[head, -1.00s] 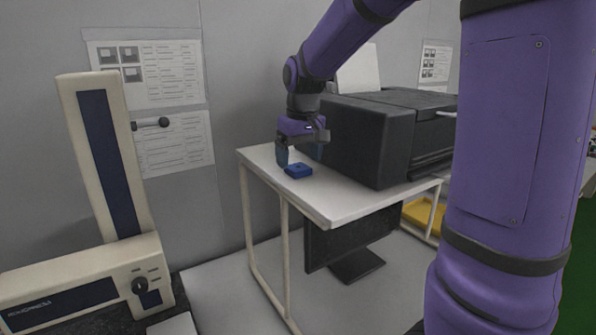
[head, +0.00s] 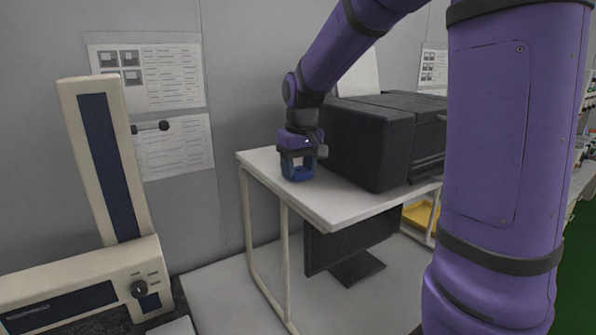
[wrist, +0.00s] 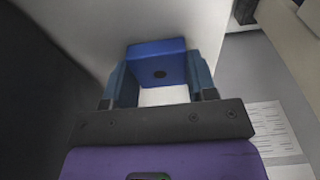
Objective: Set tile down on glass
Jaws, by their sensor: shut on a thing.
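The blue tile (head: 297,175) is a small block on the white table (head: 335,209), near its back left corner. In the wrist view the tile (wrist: 157,58) shows a dark round spot on its face. My gripper (head: 297,168) points down over it, with one blue finger on each side. In the wrist view my gripper (wrist: 158,72) is shut on the tile. I cannot tell whether the tile touches the table or is slightly raised. No glass can be made out for sure.
A black printer (head: 366,143) stands close to the right of my gripper. A cream machine with a dark blue panel (head: 112,165) stands at the left, with a knob (head: 139,289) on its base. A dark monitor (head: 350,246) is below the table. The table's front is clear.

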